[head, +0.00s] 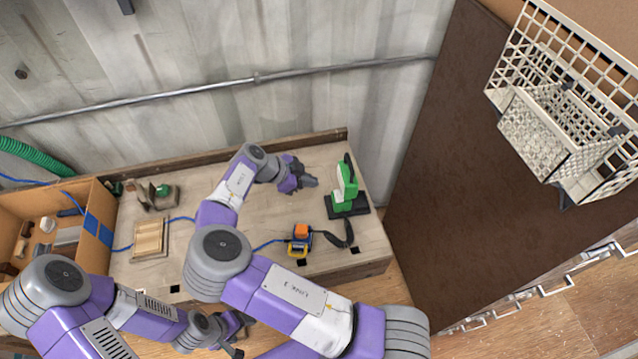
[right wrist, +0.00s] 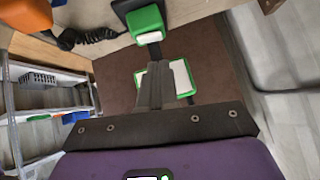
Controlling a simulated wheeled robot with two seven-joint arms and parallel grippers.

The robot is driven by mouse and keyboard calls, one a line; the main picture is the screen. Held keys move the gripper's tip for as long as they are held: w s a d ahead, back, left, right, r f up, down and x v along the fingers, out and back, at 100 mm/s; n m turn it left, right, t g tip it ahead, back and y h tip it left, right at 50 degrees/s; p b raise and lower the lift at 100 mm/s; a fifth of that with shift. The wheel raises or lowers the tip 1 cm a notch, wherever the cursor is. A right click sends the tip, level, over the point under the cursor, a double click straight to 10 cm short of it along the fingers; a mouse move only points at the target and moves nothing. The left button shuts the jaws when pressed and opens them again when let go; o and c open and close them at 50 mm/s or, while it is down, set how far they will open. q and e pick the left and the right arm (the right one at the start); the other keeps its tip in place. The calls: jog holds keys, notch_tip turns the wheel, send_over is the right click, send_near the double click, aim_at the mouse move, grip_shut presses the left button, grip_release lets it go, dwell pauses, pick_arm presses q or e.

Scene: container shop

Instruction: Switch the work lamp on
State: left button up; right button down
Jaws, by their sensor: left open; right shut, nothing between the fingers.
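The work lamp (head: 346,186) looks like the green and white upright device on a black base at the right of the workbench; its switch is not clear to me. In the right wrist view a green block with a white face (right wrist: 149,24) shows beyond the fingers, and a green-framed white panel (right wrist: 181,76) shows partly behind them. My right gripper (head: 312,182) is shut and empty, a little left of the lamp, apart from it in the head view. My left gripper (head: 240,335) is open and empty, low in front of the bench.
A cardboard box (head: 105,200) stands at left. A white basket (head: 560,100) is on the dark counter at right.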

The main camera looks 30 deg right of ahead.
aim_at(339, 190)
jog(key=x, duration=0.9)
jog(key=shift+b, duration=0.3)
